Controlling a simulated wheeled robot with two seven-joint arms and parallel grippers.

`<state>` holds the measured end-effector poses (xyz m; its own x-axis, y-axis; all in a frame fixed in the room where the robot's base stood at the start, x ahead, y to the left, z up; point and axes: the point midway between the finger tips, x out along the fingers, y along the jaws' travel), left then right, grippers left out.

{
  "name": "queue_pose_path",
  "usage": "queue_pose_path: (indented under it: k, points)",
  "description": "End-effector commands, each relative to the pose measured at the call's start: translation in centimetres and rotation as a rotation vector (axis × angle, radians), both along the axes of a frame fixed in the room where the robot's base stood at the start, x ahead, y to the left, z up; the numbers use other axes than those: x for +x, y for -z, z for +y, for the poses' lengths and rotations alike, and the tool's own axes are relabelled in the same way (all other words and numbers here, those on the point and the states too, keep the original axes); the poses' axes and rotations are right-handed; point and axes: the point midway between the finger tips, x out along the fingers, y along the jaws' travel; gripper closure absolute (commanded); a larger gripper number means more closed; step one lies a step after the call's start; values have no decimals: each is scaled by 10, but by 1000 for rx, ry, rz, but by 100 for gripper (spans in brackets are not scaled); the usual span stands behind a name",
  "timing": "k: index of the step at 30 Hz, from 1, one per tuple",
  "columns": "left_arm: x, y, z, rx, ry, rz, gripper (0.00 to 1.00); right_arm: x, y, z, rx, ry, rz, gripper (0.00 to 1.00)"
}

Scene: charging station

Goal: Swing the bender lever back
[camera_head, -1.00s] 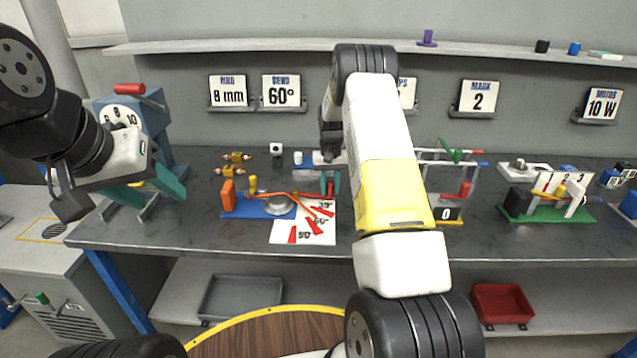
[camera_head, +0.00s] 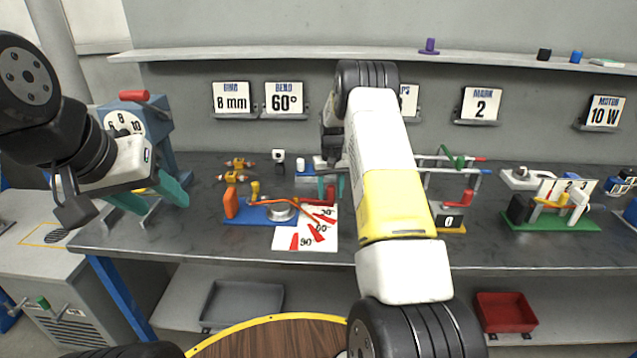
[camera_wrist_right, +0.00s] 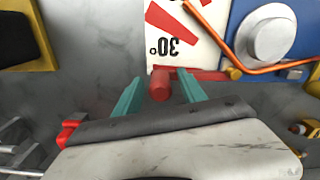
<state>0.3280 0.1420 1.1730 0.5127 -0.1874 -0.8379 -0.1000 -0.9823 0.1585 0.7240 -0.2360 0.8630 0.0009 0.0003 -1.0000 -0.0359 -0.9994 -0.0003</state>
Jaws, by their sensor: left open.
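The bender has a blue base (camera_head: 244,215), a grey round die (camera_head: 281,211) and an orange bent tube (camera_head: 262,201). Its red lever (camera_wrist_right: 205,74) reaches beside the white angle card (camera_head: 291,240), near the 30° mark. The lever's upright red handle (camera_wrist_right: 160,84) stands between the teal fingers of my right gripper (camera_wrist_right: 158,93), with a small gap on both sides. My right gripper also shows in the head view (camera_head: 330,187), partly hidden by my forearm. My left gripper (camera_head: 156,195) is open and empty at the bench's left end, away from the bender.
A blue-grey machine with a dial (camera_head: 127,122) stands at the left, behind my left gripper. Yellow fittings (camera_head: 236,170) lie behind the bender. A fixture with a "0" plate (camera_head: 449,221) and a green-based fixture (camera_head: 552,222) stand to the right. The bench front is clear.

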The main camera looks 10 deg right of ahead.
Motion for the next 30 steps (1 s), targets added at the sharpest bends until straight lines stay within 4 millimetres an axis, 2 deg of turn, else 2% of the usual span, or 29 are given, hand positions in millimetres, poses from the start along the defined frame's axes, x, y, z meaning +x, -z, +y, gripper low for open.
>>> queue_pose_path:
  k: [8,21,30]
  points:
    - [0,0,0,0,0,0,49,0,-4,0,0,0,-1,52]
    - [0,0,0,0,0,0,49,0,-70,0,0,0,-1,52]
    - [0,0,0,0,0,0,49,0,-78,0,0,0,1,52]
